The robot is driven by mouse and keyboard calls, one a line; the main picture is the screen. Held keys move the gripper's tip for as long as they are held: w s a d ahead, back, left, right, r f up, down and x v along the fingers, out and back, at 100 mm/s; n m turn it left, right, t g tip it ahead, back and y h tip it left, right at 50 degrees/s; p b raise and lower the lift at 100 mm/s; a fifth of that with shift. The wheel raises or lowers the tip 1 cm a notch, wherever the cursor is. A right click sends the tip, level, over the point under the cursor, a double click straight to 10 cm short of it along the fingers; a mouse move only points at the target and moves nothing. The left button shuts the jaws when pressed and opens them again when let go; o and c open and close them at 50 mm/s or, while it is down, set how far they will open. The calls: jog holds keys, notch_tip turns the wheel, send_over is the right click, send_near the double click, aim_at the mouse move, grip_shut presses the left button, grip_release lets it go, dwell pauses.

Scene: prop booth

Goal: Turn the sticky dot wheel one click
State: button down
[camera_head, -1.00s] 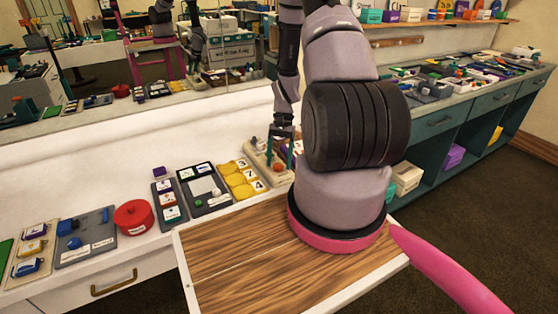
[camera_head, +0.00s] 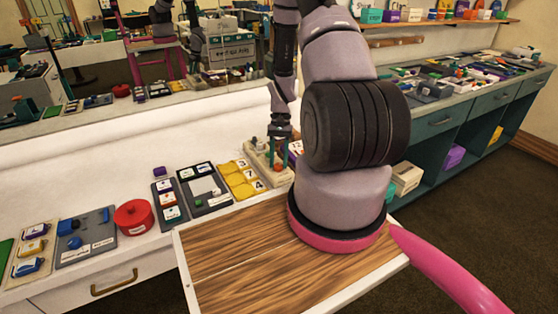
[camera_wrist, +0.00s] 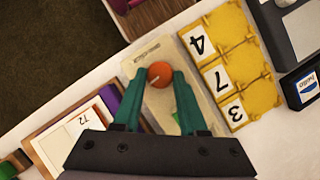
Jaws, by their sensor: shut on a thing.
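The sticky dot wheel appears to be the small round orange piece (camera_wrist: 160,76) with a pale line on it. It sits on a beige base (camera_wrist: 146,54), near one end. In the head view the orange piece (camera_head: 279,167) shows low between my fingers, on the beige base (camera_head: 261,159). My gripper (camera_wrist: 160,75) has teal fingers, shut on the orange piece, with one fingertip on each side. The gripper (camera_head: 278,163) reaches down from above in the head view. A green part (camera_wrist: 183,121) on the base is partly hidden by a finger.
A yellow number tray (camera_wrist: 233,62) lies right beside the base in the wrist view. On the other side is a brown-edged card tray (camera_wrist: 74,128) with a purple block (camera_wrist: 111,98). A red round tin (camera_head: 134,217) stands farther left on the white counter.

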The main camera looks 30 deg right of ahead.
jog(key=n, duration=0.2)
jog(key=n+h, duration=0.1)
jog(key=n, duration=0.1)
jog(key=shift+w+a+h, duration=0.15)
jog(key=shift+a+h, duration=0.05)
jog(key=shift+h, duration=0.1)
jog(key=n+h, duration=0.1)
jog(key=n, duration=0.3)
jog(key=shift+a+g, duration=0.15)
jog(key=shift+g, duration=0.15)
jog(key=n+h, duration=0.2)
jog(key=n, duration=0.2)
jog(key=shift+a+n, duration=0.15)
jog(key=shift+n, duration=0.15)
jog(key=shift+a+n+t+h, duration=0.1)
jog(key=shift+n+t+h, duration=0.5)
jog(key=shift+n, duration=1)
jog(key=shift+n, duration=0.3)
jog(key=shift+c, duration=2.2)
grip_release()
jog(key=shift+s, duration=0.2)
jog(key=v, duration=1)
jog(key=shift+r, duration=0.4)
